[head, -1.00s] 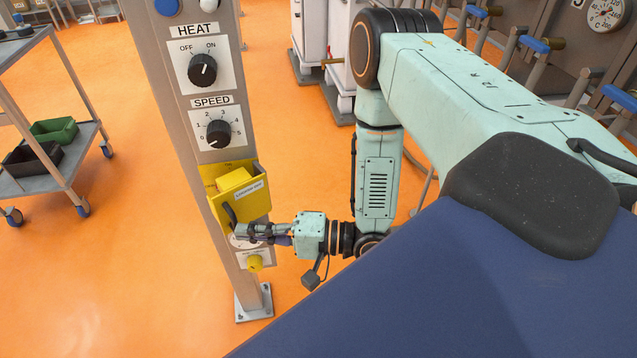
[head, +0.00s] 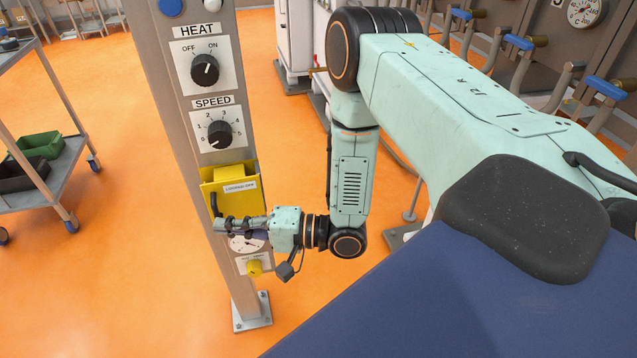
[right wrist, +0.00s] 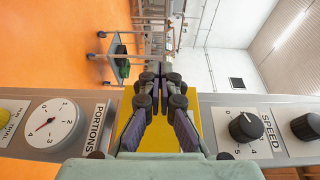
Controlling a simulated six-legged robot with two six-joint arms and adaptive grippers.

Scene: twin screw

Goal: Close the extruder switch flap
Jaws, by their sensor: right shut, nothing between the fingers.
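The yellow switch flap (head: 231,192) with a "LOCKED OFF" label is on the grey post below the SPEED knob. It stands steep, close to its yellow housing (head: 232,170); whether it is fully shut I cannot tell. A dark curved handle shows at its left edge. My right gripper (head: 218,226) is shut and empty, reaching left across the flap's lower edge; contact is unclear. In the right wrist view the closed fingers (right wrist: 158,75) lie over the yellow flap (right wrist: 190,128). The switch inside is hidden. My left gripper is not in view.
The grey post (head: 180,110) carries the HEAT knob (head: 204,69) and SPEED knob (head: 220,134) above, and a dial and yellow knob (head: 254,268) below. A cart (head: 60,190) with bins stands at left. Orange floor around the post is free.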

